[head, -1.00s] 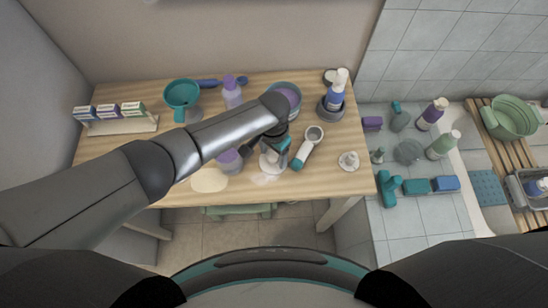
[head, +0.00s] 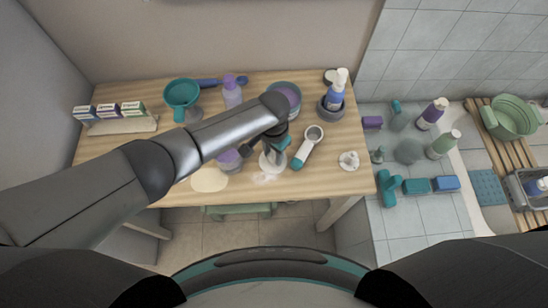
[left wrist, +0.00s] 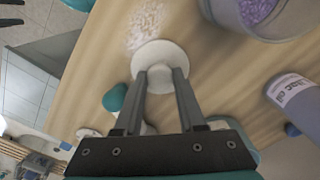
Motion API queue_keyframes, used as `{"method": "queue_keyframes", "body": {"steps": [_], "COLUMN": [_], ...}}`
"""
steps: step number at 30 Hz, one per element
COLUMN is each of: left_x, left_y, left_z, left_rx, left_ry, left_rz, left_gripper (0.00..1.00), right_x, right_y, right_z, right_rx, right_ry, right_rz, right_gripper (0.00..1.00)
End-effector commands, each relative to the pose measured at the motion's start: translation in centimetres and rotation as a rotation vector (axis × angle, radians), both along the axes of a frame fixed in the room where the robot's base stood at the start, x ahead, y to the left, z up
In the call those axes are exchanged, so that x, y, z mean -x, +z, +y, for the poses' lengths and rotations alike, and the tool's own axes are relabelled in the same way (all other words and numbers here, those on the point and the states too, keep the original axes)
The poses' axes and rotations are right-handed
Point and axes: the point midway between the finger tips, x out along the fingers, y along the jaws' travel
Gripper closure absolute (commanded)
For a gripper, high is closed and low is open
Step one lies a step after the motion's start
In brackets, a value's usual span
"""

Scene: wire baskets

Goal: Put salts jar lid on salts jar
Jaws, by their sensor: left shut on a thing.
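The salts jar lid (left wrist: 160,62) is a white disc with a round knob, and it also shows in the head view (head: 268,167) near the table's front. My left gripper (left wrist: 161,74) is shut on the lid's knob. I cannot tell whether the lid touches the table. The salts jar (left wrist: 262,14) is clear and holds purple salts; it stands open beside the lid. In the head view the jar (head: 230,160) is left of the lid, partly hidden by my left arm. My right gripper is not in view.
Spilled white grains (left wrist: 147,24) lie next to the lid. A white-and-teal handled tool (head: 307,147) lies just right of my gripper. A purple bottle (head: 232,92), a teal funnel-like cup (head: 181,93) and a blue bottle (head: 336,95) stand farther back.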

Motion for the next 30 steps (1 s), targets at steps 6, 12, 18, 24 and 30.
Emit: {"method": "queue_keyframes", "body": {"steps": [6, 12, 18, 24, 30], "left_x": [-0.02, -0.01, 0.00, 0.01, 0.00], "left_y": [0.02, 0.16, 0.45, 0.71, 0.68], "left_z": [0.01, 0.00, -0.01, -0.01, -0.01], "left_rx": [0.000, 0.000, 0.000, 0.000, 0.000], "left_ry": [0.000, 0.000, 0.000, 0.000, 0.000], "left_rz": [0.000, 0.000, 0.000, 0.000, 0.000], "left_gripper": [1.00, 1.00, 1.00, 1.00, 1.00], "right_x": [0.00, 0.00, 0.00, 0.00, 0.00], "right_y": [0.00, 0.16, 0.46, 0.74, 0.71], "right_z": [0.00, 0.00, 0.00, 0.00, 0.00], "right_rx": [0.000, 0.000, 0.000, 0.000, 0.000], "right_ry": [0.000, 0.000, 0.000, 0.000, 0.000], "right_rz": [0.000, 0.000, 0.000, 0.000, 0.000], "right_gripper": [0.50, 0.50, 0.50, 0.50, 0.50]}}
